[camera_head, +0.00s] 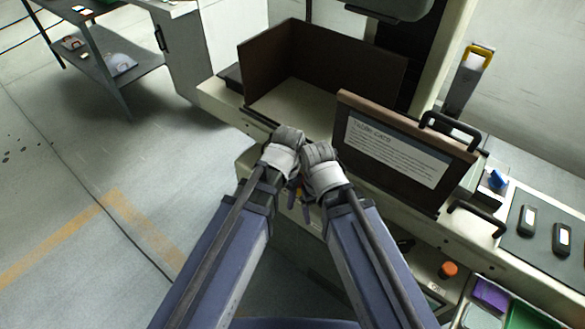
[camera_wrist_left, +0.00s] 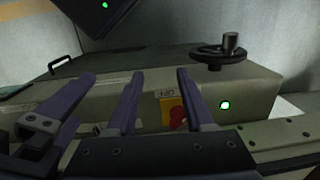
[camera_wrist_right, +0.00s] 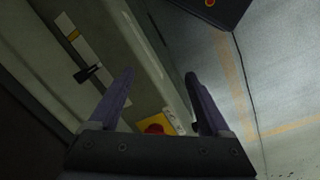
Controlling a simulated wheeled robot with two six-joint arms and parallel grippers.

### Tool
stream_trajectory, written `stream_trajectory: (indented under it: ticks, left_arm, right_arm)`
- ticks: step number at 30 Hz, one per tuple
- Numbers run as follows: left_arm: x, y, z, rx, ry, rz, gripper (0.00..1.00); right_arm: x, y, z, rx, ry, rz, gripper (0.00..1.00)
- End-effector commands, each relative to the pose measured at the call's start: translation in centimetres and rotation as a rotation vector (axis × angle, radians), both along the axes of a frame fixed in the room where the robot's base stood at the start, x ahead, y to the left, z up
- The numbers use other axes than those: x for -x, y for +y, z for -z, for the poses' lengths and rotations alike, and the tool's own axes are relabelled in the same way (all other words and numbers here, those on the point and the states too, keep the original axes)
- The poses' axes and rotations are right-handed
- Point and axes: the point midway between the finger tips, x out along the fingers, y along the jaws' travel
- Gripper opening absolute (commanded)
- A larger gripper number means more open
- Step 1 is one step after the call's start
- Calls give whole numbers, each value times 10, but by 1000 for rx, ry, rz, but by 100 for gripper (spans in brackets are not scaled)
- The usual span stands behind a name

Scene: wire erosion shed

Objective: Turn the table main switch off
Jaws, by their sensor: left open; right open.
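A red switch knob (camera_wrist_left: 177,117) on a yellow plate shows between my left gripper's fingers in the left wrist view, partly hidden by the right-hand finger. A small label above it is unreadable. My left gripper (camera_wrist_left: 158,72) is open and empty; it also shows in the head view (camera_head: 287,146). In the right wrist view a red knob (camera_wrist_right: 154,129) on a yellow plate shows between the fingers of my right gripper (camera_wrist_right: 160,75), which is open and empty. The right gripper is beside the left in the head view (camera_head: 321,163). I cannot tell whether both knobs are the same one.
A dark panel with a text card (camera_head: 398,150) stands right of my grippers. A brown box-like guard (camera_head: 335,62) is behind them. A handwheel (camera_wrist_left: 220,53) and green lamp (camera_wrist_left: 224,105) are near the switch. An orange knob (camera_head: 448,269) is lower right.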

Motion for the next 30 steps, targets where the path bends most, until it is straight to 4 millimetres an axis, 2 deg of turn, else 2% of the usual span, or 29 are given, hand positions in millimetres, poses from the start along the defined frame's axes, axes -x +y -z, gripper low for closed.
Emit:
stream_trajectory:
  ticks: [1, 4, 6, 9, 12, 16, 23, 30]
  left_arm:
    - [-28, -9, -6, 11, 5, 98, 52]
    - [-62, -21, -10, 37, 12, 313, 52]
    - [-83, -27, -13, 51, 13, 448, 52]
    - [-105, -35, -16, 67, 14, 608, 52]
    - [-119, -39, -17, 76, 14, 715, 52]
    - [-125, -41, -18, 81, 13, 780, 52]
    - [-124, -41, -14, 82, 12, 787, 52]
    - [-124, -41, 4, 82, 12, 785, 52]
  right_arm:
    - [0, 0, -6, 0, 0, 0, 88]
    - [0, 0, -11, 0, 0, 0, 100]
    - [0, 0, -14, 0, 0, 0, 100]
    - [0, 0, -16, 0, 0, 0, 100]
    - [0, 0, -18, 0, 0, 0, 100]
    - [0, 0, -18, 0, 0, 0, 100]
    - [0, 0, -15, 0, 0, 0, 100]
    - [0, 0, 4, 0, 0, 0, 100]
